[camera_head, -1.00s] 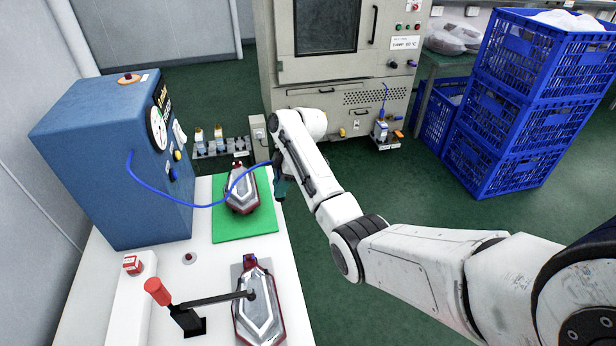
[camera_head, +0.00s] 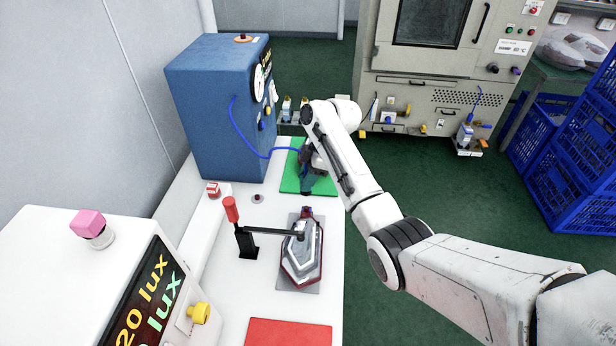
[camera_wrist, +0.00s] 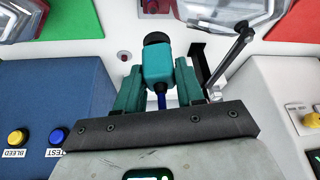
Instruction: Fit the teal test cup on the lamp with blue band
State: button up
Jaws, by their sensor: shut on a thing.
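My gripper (camera_wrist: 155,80) is shut on the teal test cup (camera_wrist: 157,65), which has a black rim and a blue hose at its rear. In the head view my gripper (camera_head: 308,180) is above the green mat, and the cup is hard to make out there. The lamp with blue band (camera_head: 301,258) lies on a grey plate under a red-handled lever clamp (camera_head: 240,235). Its red end with the blue band (camera_wrist: 155,5) shows at the top of the wrist view, ahead of the cup's black rim and apart from it.
The blue box (camera_head: 215,115) with gauge and buttons stands left; the hose runs from it. A green mat (camera_head: 290,181) lies beyond the clamp; another lamp (camera_wrist: 40,12) is on it. A red mat (camera_head: 290,332) and lux meter box (camera_head: 90,270) are nearer.

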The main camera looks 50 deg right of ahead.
jog(key=shift+f+b, duration=2)
jog(key=shift+f, duration=0.85)
jog(key=shift+f, duration=0.2)
jog(key=shift+f+b, duration=0.75)
jog(key=shift+f, duration=0.3)
jog(key=o, duration=1.1)
jog(key=shift+o, duration=0.2)
jog(key=shift+d+r, duration=0.1)
